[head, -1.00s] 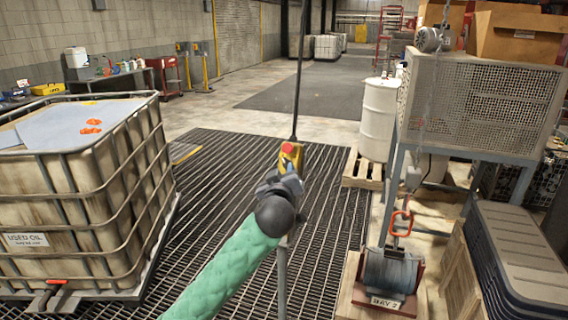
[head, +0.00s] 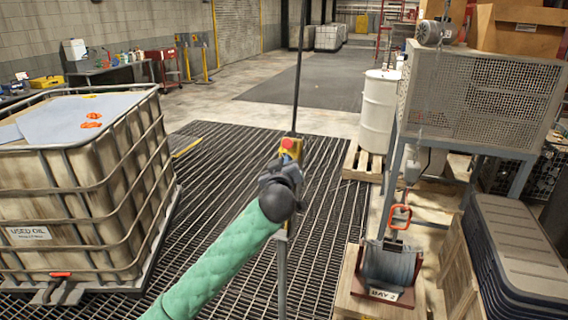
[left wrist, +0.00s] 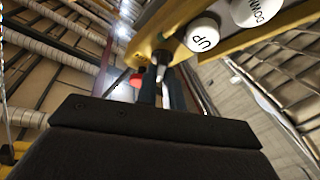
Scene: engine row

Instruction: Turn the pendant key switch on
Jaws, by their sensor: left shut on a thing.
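The yellow pendant (head: 292,146) hangs on a dark vertical line near the middle of the head view, with a red button at its top. In the left wrist view its yellow body (left wrist: 150,42) is close above, with white UP (left wrist: 202,36) and DOWN (left wrist: 256,10) buttons. My left gripper (head: 290,164) is at the pendant's front and covers its lower part. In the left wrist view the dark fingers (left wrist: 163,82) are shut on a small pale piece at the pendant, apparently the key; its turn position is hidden. My right gripper is out of view.
A caged used-oil tank (head: 75,195) stands at the left. A mesh-sided frame (head: 480,100), a white drum (head: 379,112) and a block with a red hook (head: 391,262) stand at the right. Floor grating (head: 235,165) lies around the pendant.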

